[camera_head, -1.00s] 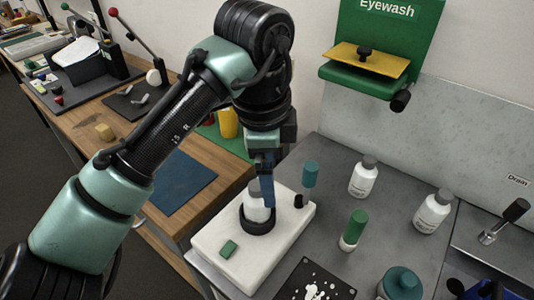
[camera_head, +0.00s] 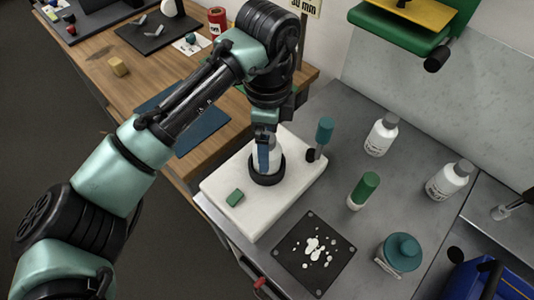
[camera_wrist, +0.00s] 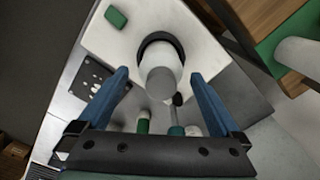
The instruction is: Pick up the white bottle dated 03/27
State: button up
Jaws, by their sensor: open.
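A white bottle (camera_head: 275,155) with a grey cap stands in a black ring (camera_head: 267,178) on a white block (camera_head: 223,206). My gripper (camera_head: 264,163) is open above and around this bottle; a blue finger hides part of it. In the wrist view the blue fingers (camera_wrist: 160,77) are spread on both sides of the bottle (camera_wrist: 163,58), with gaps. Two similar white bottles stand on the grey bench: one behind (camera_head: 380,135) and one at the right (camera_head: 448,180). Their labels are too small to read a date.
A teal-handled tool (camera_head: 323,133) stands upright close to the ring. A green eraser-like block (camera_head: 235,198) lies on the white block. A green-capped vial (camera_head: 364,190), a teal-lidded jar (camera_head: 400,254) and a spattered black plate (camera_head: 290,258) are on the bench.

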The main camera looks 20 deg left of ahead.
notch_tip(320, 180, down, 3)
jog(key=shift+a+f, duration=0.1)
jog(key=shift+f, duration=0.1)
jog(key=shift+c, duration=0.2)
grip_shut()
